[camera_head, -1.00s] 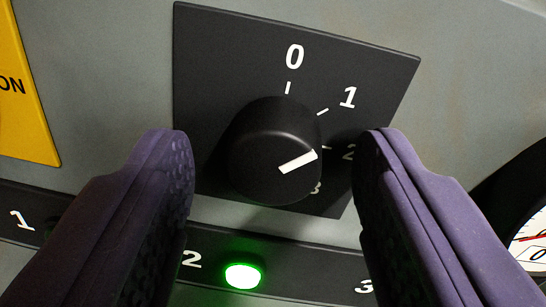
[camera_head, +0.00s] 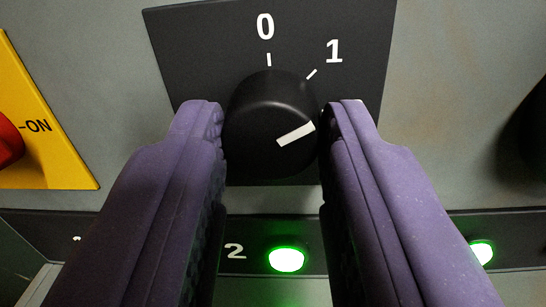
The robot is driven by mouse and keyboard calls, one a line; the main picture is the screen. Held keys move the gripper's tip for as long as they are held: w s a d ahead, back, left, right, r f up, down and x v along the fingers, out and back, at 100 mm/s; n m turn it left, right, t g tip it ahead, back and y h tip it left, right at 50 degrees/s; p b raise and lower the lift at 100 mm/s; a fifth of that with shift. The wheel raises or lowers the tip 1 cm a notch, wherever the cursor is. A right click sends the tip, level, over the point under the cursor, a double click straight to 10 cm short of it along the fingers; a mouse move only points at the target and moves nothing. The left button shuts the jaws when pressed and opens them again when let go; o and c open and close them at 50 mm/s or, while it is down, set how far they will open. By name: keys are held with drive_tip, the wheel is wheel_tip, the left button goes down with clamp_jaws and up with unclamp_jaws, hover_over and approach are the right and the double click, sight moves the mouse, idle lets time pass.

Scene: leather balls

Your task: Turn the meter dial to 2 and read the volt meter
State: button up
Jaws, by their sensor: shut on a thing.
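The black meter dial (camera_head: 270,115) sits on a dark square plate (camera_head: 200,50) on a grey panel. Its white pointer line aims right and slightly up, below the mark for 1. The 0 and 1 labels show; the 2 and 3 labels are hidden behind my right finger. My gripper (camera_head: 272,130) has its two purple fingers on the left and right sides of the dial, shut on it. The volt meter's face is not visible; only a dark rounded edge (camera_head: 535,125) shows at the far right.
A red knob (camera_head: 8,140) on a yellow plate (camera_head: 45,150) marked ON is at the left. Below the dial runs a dark strip with a green lit lamp (camera_head: 287,259) beside a 2, and another green lamp (camera_head: 482,251) at right.

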drive_tip(key=m+b, duration=0.4)
drive_tip(key=m, duration=0.1)
drive_tip(key=shift+f+m, duration=0.1)
drive_tip(key=shift+m, duration=0.2)
drive_tip(key=shift+a, duration=0.1)
idle(0.3)
drive_tip(key=o, duration=1.1)
drive_tip(key=shift+c, duration=0.2)
drive_tip(key=s, duration=0.7)
drive_tip(key=shift+s+f+p, duration=0.15)
drive_tip(key=shift+s+p, duration=0.25)
drive_tip(key=shift+p, duration=0.05)
